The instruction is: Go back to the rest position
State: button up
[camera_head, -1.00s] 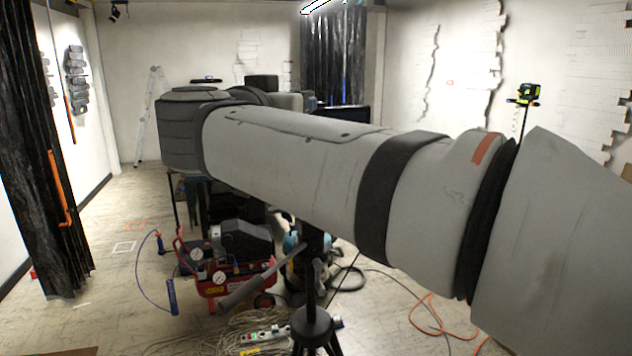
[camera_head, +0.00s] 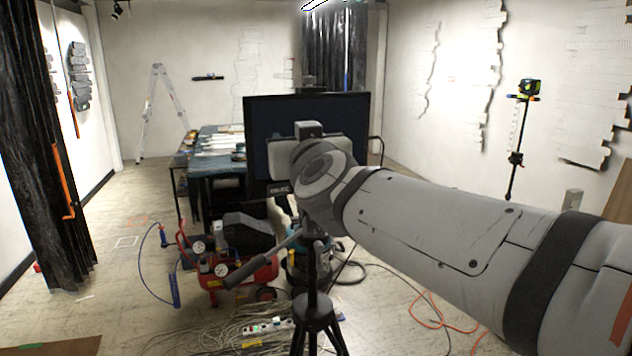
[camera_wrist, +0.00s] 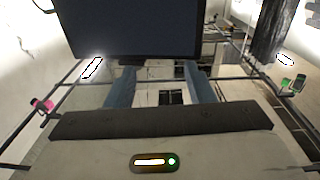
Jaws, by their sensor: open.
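My gripper (camera_wrist: 162,88) shows in the wrist view, with two bluish fingers standing well apart and nothing held between them. Its pale housing with a dark bar and a small green light fills the bottom of that view. In the head view my grey arm reaches from the right edge to the middle of the picture.
A dark monitor (camera_head: 262,120) stands behind my arm; a dark panel (camera_wrist: 135,27) fills the upper wrist view. A table (camera_head: 203,188), a red compressor (camera_head: 228,268), a black tripod (camera_head: 314,314) and loose cables (camera_head: 215,335) are around.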

jog(key=s+d+f+g+b, duration=0.1)
jog(key=s+d+f+g, duration=0.2)
jog(key=f, duration=0.5)
jog(key=s+d+f+g, duration=0.2)
jog(key=s+f, duration=0.1)
jog(key=f, duration=0.4)
jog(key=s+d+f+g+b, duration=0.1)
jog(key=s+d+f+g, duration=0.2)
jog(key=f, duration=0.5)
jog(key=s+d+f+m+g+h+b, duration=0.1)
jog(key=s+d+f+m+g+h, duration=0.2)
jog(key=s+d+f+g, duration=0.3)
jog(key=s+d+f+h, duration=0.1)
jog(key=s+d+f, duration=0.3)
jog(key=s+f, duration=0.2)
jog(key=shift+s+f, duration=0.25)
jog(key=shift+f, duration=0.15)
jog(key=shift+a, duration=0.1)
